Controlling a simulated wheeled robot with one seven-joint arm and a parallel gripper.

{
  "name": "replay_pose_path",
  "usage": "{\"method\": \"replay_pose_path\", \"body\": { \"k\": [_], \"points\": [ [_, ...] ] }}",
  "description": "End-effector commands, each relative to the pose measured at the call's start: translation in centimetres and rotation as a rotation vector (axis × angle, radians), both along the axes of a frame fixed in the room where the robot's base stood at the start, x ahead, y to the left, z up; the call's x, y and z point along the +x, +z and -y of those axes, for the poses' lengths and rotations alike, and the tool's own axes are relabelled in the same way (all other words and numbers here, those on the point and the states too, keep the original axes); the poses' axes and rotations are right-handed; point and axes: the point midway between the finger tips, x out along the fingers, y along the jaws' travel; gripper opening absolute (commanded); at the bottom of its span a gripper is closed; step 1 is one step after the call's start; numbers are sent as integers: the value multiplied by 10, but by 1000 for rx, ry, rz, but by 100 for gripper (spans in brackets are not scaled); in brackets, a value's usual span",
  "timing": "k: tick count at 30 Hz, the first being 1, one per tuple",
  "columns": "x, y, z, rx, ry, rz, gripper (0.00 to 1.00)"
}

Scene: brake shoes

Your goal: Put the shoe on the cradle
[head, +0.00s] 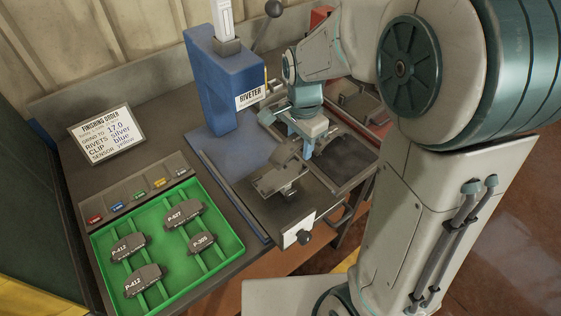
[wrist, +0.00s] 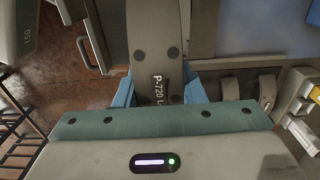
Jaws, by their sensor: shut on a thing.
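The shoe (wrist: 154,40) is a grey curved plate with dark round holes and a label starting "P-720". In the wrist view it stands between the blue fingers of my gripper (wrist: 158,92), which is shut on it. In the head view my gripper (head: 298,138) is over the bench, right of the riveter, and the shoe is hard to make out there. A grey metal fixture (head: 281,180), which looks like the cradle, sits on a plate in front of the riveter, just below and left of my gripper. I cannot tell any contact between shoe and fixture.
The blue riveter (head: 222,90) stands behind left. A green tray (head: 234,248) holds several labelled pads. Small coloured bins (head: 135,195) and an order card (head: 100,133) lie left. A dark tray (head: 350,170) is right of the fixture. Two curved pieces (wrist: 230,90) show in the wrist view.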

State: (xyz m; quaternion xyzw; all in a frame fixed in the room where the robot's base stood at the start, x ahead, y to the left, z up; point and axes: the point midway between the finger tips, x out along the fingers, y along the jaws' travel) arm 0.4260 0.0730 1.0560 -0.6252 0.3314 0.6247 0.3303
Motion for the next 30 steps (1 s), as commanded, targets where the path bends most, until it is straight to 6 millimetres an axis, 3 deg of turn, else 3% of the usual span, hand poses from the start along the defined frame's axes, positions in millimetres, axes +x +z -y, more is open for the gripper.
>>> {"method": "replay_pose_path", "body": {
  "k": [3, 9, 21, 30],
  "points": [
    [-6, -13, -24, -2, 3, -2, 0],
    [-10, -27, -45, 0, -2, 0, 0],
    [-11, -67, -47, -1, -4, -1, 0],
    [-11, -69, -47, 1, -4, 1, 0]
  ]
}}
